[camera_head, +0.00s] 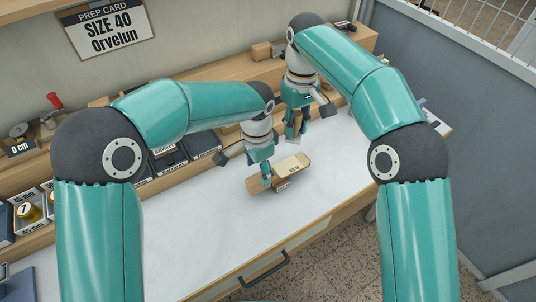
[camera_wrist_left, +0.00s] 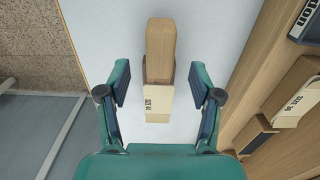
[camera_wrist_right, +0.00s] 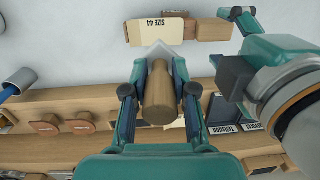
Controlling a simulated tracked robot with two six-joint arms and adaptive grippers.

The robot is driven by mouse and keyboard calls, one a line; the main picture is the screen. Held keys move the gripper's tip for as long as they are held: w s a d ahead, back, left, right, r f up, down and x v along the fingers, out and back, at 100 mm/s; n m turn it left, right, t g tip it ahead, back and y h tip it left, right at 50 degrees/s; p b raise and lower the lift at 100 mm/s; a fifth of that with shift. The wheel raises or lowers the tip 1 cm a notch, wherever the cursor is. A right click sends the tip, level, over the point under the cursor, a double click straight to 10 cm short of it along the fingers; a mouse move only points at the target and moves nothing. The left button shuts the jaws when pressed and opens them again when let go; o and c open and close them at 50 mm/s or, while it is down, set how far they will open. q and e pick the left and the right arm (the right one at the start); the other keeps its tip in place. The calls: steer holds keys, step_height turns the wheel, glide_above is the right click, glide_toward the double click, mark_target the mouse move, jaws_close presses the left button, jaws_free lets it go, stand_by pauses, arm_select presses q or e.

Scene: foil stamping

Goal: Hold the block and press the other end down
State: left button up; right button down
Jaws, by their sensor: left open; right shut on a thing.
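A wooden block (camera_head: 255,186) lies on the white worktop, with a pale, printed card or foil piece (camera_head: 293,163) over one end. In the left wrist view, the block (camera_wrist_left: 160,45) and the pale piece (camera_wrist_left: 158,98) lie between the spread fingers of my left gripper (camera_wrist_left: 160,90), with gaps on both sides. My left gripper (camera_head: 266,174) is low at the block in the head view. My right gripper (camera_wrist_right: 157,85) is shut on a wooden-handled tool (camera_wrist_right: 159,95) with a pale, pointed tip. The tool is behind the block; the pale piece (camera_wrist_right: 158,30) shows beyond its tip.
A wooden shelf runs along the back, with dark labelled boxes (camera_head: 170,155) and small wooden pieces (camera_wrist_right: 77,125). A red-handled tool (camera_head: 54,101) stands at the far left. A prep card (camera_head: 108,28) on the wall reads SIZE 40. The worktop's front is clear.

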mark_target(260, 187)
arm_select(q)
step_height(260, 187, down, 9)
steer(key=shift+f, duration=0.15)
stand_by(0.4)
jaws_close()
